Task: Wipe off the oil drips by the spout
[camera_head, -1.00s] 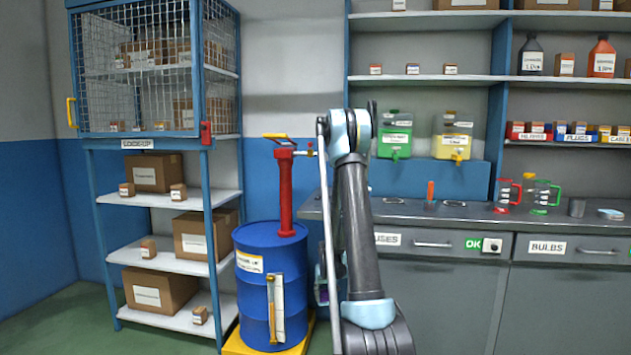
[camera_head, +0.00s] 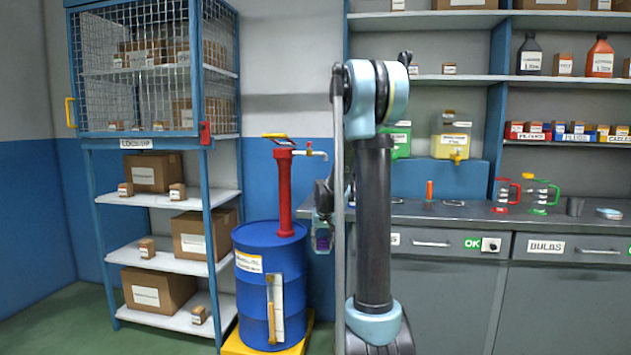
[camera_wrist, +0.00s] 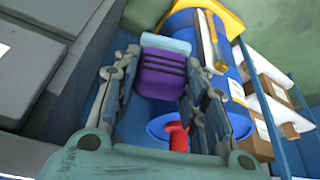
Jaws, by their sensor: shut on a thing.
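My gripper (camera_head: 322,222) hangs in front of the bench's left end, just right of the blue drum (camera_head: 262,243). It is shut on a purple block with dark stripes and a pale blue end (camera_wrist: 162,76), perhaps a sponge or folded cloth. The block is held between both fingers in the wrist view. The red pump (camera_head: 284,195) stands upright on the drum, with its spout (camera_head: 317,154) pointing right, above my gripper and apart from it. I cannot make out oil drips in either view.
The blue shelf rack (camera_head: 168,196) with boxes stands left. A yellow pallet (camera_head: 235,345) is under the drum. Floor shows free at lower left.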

